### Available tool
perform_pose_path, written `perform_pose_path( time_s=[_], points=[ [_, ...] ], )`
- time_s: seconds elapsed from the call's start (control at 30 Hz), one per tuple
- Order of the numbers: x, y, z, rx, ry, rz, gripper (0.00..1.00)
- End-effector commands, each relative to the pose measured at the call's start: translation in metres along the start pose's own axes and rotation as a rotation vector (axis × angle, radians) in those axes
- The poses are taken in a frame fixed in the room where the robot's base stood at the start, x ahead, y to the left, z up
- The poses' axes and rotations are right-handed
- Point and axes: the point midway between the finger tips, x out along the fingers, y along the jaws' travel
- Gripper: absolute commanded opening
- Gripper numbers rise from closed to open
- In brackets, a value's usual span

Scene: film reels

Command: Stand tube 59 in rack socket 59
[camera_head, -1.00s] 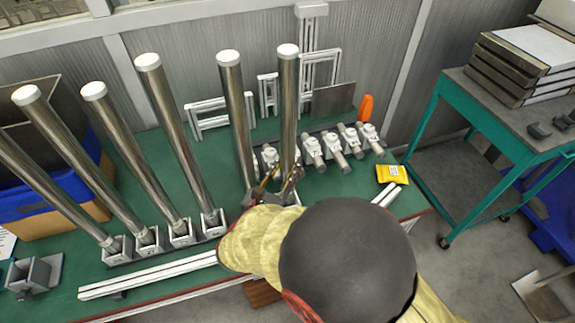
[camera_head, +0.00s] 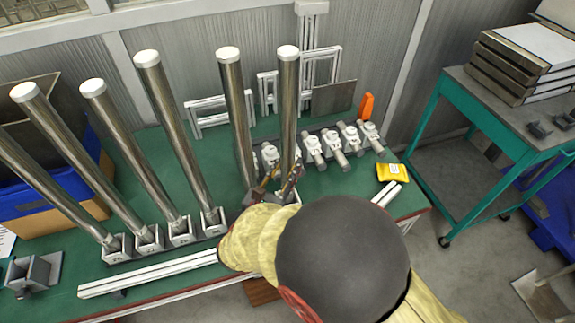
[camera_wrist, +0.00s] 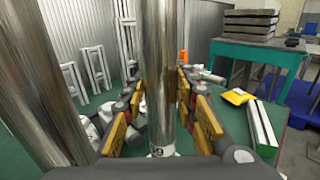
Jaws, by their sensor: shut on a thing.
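A tall shiny metal tube with a white cap (camera_head: 288,105) stands about upright at the right end of the row of tubes. My gripper (camera_head: 277,184) is shut on its lower part. In the wrist view the tube (camera_wrist: 158,75) passes between the yellow-padded fingers of my gripper (camera_wrist: 160,112). A white band with a partly hidden number ending in 9 shows at its lower end. The rack sockets (camera_head: 180,234) are grey open blocks. The socket beneath the held tube is mostly hidden by my gripper and arm, so I cannot tell how deep the tube sits.
A neighbouring tube (camera_head: 236,120) stands close on the left. Several more tubes lean left in their sockets. Several white-and-grey fittings (camera_head: 330,143) lie to the right, by a yellow packet (camera_head: 392,173). White rails (camera_head: 150,273) lie along the front of the green bench.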

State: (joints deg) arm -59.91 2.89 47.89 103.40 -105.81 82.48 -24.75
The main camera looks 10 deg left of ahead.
Motion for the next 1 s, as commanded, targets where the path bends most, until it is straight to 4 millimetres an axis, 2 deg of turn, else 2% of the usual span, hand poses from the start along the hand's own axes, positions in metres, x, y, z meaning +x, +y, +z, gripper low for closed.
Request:
perform_pose_path(
  time_s=[0.2,0.23,0.37,0.67,1.0],
  points=[
    [0.0,0.001,-0.003,0.001,-0.002,0.0,0.0],
    [0.0,0.001,-0.003,0.002,-0.002,0.0,0.29],
    [0.0,0.0,-0.003,0.001,-0.002,0.0,0.36],
    [-0.001,0.0,-0.005,-0.002,0.001,0.0,0.36],
    [-0.023,0.0,-0.003,-0.001,0.001,0.001,0.36]
  ],
)
